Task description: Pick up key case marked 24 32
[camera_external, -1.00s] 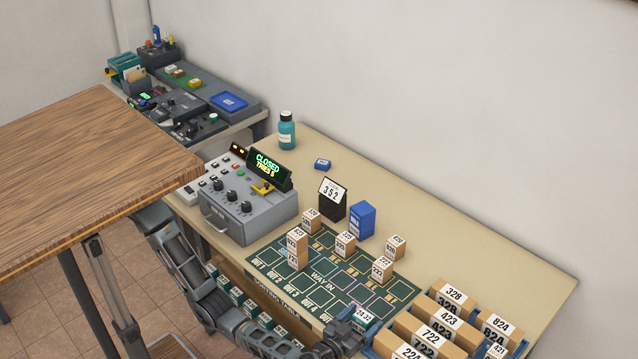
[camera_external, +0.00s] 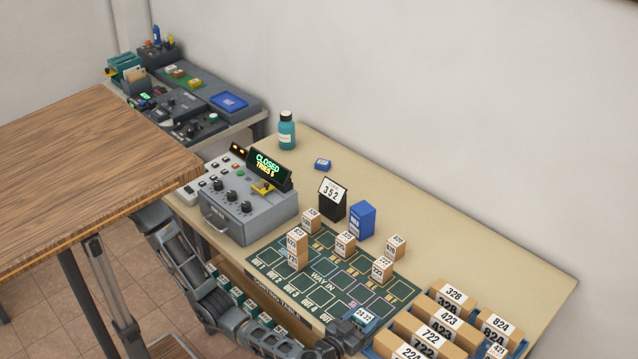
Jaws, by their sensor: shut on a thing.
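The key case marked 24 32 (camera_external: 365,316) is a small teal case with a white label. It is at the lower right part of the green sorting mat (camera_external: 268,258), close to the table's front edge. My gripper (camera_external: 353,328) is at the case from the front and is shut on it. The fingers are small and partly hidden here. I cannot tell whether the case is clear of the mat.
Brown parcels (camera_external: 425,328) in blue holders fill the table's right end. A grey control box (camera_external: 240,205) stands left of the mat. The back right of the table is clear.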

